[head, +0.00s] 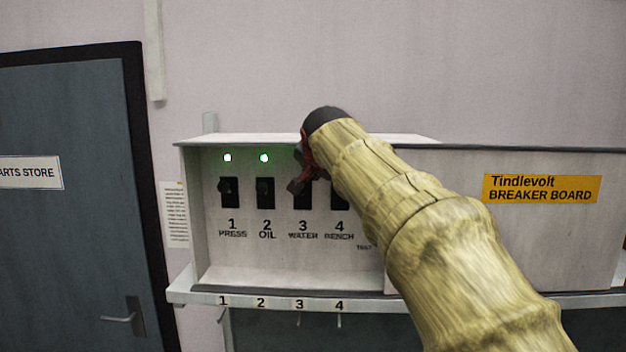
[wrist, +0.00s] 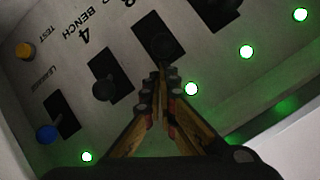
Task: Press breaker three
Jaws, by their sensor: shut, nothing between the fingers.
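Breaker three (head: 303,201) is a black switch above the label "3 WATER", partly covered by my gripper in the head view. It also shows in the wrist view (wrist: 160,42), just beyond my fingertips. My gripper (head: 296,186) is shut and empty in front of the panel at this breaker. In the wrist view its fingertips (wrist: 158,78) meet close to the lower edge of breaker three, between it and a lit green lamp (wrist: 191,89). I cannot tell whether they touch the switch.
Breakers one (head: 229,192) and two (head: 265,192) stand to the left under lit green lamps. Breaker four (wrist: 103,89) is beside three. The panel's hood (head: 250,139) juts out above.

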